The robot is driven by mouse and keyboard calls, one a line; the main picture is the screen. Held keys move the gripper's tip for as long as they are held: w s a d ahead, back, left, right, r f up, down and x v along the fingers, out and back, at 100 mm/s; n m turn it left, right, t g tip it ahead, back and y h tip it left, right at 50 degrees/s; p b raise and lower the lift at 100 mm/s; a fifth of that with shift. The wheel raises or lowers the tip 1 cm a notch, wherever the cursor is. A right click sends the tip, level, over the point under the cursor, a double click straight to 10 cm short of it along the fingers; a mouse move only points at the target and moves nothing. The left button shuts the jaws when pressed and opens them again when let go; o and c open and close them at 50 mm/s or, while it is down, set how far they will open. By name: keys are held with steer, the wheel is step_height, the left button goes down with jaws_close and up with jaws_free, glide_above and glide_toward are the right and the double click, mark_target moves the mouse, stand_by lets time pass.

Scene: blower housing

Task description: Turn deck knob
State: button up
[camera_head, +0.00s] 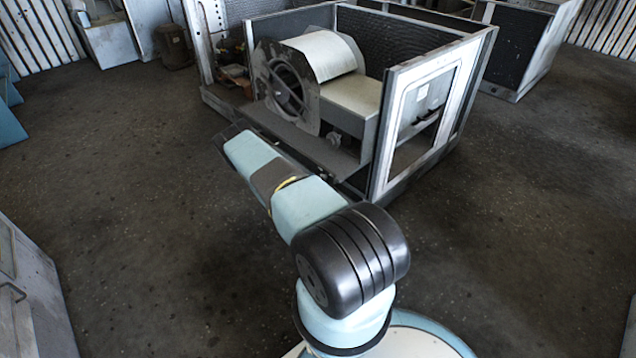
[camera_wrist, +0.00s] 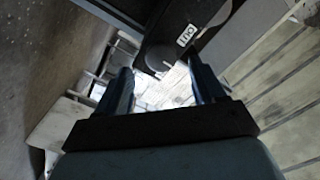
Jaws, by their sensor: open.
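My gripper (camera_wrist: 160,78) is open in the wrist view, its two blue fingers apart with nothing held between them. A dark rounded, knob-like part (camera_wrist: 160,57) shows just past the fingertips, at the end of a dark plate. A small white label (camera_wrist: 187,35) with dark lettering is on that plate. In the head view a small knob-like shape (camera_head: 333,138) sits by the blower housing (camera_head: 291,88); I cannot tell whether it is the same part. My arm reaches toward the front left of the open cabinet; its fingers cannot be made out there.
The open metal cabinet has a framed side panel (camera_head: 427,112) on the right and a front deck ledge (camera_head: 310,147). Another cabinet (camera_head: 520,50) stands behind right. A grey cabinet (camera_head: 30,300) is at lower left. Dark floor (camera_head: 130,180) is clear on both sides.

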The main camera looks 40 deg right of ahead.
steer(key=a, duration=0.9)
steer(key=shift+s+a, duration=0.4)
steer(key=shift+w, duration=0.1)
